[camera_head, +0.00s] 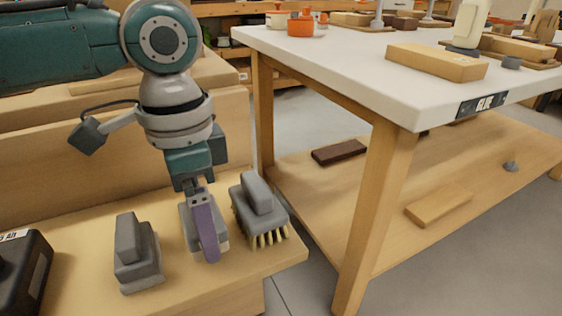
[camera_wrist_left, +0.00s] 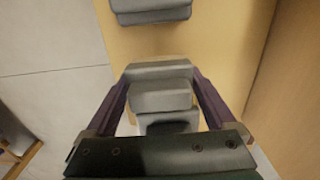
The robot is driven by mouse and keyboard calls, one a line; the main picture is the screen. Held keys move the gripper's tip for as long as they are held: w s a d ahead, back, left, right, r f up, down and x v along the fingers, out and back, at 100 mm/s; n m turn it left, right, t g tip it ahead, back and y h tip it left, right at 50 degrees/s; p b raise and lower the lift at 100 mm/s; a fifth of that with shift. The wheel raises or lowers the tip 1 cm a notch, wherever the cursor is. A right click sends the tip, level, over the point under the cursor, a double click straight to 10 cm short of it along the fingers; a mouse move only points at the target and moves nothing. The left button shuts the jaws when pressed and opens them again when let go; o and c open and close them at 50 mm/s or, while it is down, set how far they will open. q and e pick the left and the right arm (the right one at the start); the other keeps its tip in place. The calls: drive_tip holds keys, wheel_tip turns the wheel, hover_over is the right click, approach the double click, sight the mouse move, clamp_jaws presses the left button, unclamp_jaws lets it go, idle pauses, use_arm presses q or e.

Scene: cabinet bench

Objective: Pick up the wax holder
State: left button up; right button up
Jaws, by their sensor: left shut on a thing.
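The wax holder (camera_head: 187,222) is a grey block with a raised grip and a pale underside, in the middle of the near wooden bench in the head view. My left gripper (camera_head: 208,248) points down over it, shut on its grip. One purple finger hides much of the holder. In the left wrist view the grey stepped holder (camera_wrist_left: 160,98) is between the two purple fingers of the gripper (camera_wrist_left: 160,85). It appears low at the bench top; I cannot tell whether it touches. My right gripper is not in view.
A grey brush (camera_head: 259,203) with pale bristles stands close right of the gripper. A grey block with a handle (camera_head: 137,255) stands to the left, and a black case (camera_head: 22,268) at far left. The white-topped table (camera_head: 345,62) is across a floor gap.

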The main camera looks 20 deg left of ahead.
use_arm(q)
wheel_tip(320, 180, up, 19)
drive_tip(key=p, duration=0.7)
drive_tip(key=shift+p, duration=0.3)
drive_tip(key=o, duration=1)
drive_tip(key=c, duration=0.9)
